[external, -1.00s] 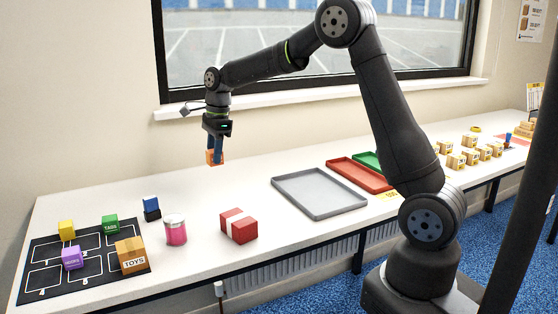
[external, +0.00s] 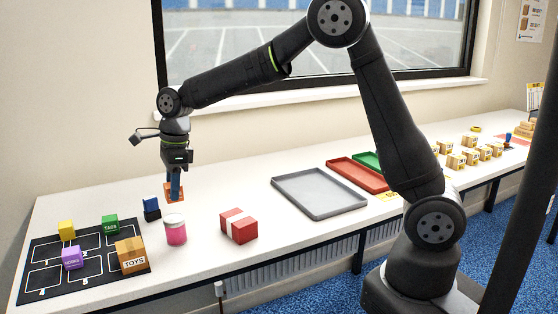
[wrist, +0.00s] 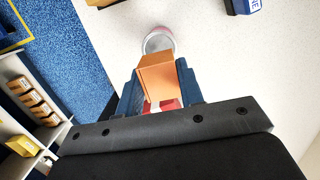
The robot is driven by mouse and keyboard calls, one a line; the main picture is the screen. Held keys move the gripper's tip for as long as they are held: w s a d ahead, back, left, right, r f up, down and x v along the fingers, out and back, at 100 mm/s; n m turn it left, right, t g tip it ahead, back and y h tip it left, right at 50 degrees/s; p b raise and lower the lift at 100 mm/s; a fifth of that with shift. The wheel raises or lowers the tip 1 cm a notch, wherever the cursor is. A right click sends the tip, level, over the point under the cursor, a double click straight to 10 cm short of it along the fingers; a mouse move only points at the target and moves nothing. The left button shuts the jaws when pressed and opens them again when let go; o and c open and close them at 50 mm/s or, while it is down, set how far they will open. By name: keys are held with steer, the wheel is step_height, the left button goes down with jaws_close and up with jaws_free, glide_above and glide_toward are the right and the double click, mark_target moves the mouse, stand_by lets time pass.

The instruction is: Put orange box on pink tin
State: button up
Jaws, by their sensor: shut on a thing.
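My gripper (external: 174,190) is shut on the orange box (external: 168,194) and holds it in the air above and behind the pink tin. The box (wrist: 156,74) also shows between the blue fingers (wrist: 152,92) in the wrist view. The pink tin (external: 176,232), a clear jar shape with a pale lid, stands upright on the white table. In the wrist view its round lid (wrist: 158,38) shows just beyond the box, partly covered by it. The box and tin look apart in the external view.
A blue box (external: 151,209) stands just left of the tin, and a red box with a white band (external: 238,226) stands to its right. A black mat (external: 95,272) with several small boxes lies at the left. A grey tray (external: 320,206) lies further right.

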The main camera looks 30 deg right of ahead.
steer(key=shift+s+a+f, duration=0.1)
steer(key=shift+a+f, duration=0.3)
steer(key=shift+a, duration=0.1)
steer(key=shift+f, duration=1.9)
steer(key=shift+f, duration=0.15)
steer(key=o, duration=1.1)
steer(key=shift+c, duration=0.2)
steer(key=r, duration=0.4)
steer(key=d+r, duration=0.1)
steer(key=r, duration=0.3)
steer(key=d+r, duration=0.1)
steer(key=r, duration=0.3)
steer(key=shift+r, duration=0.1)
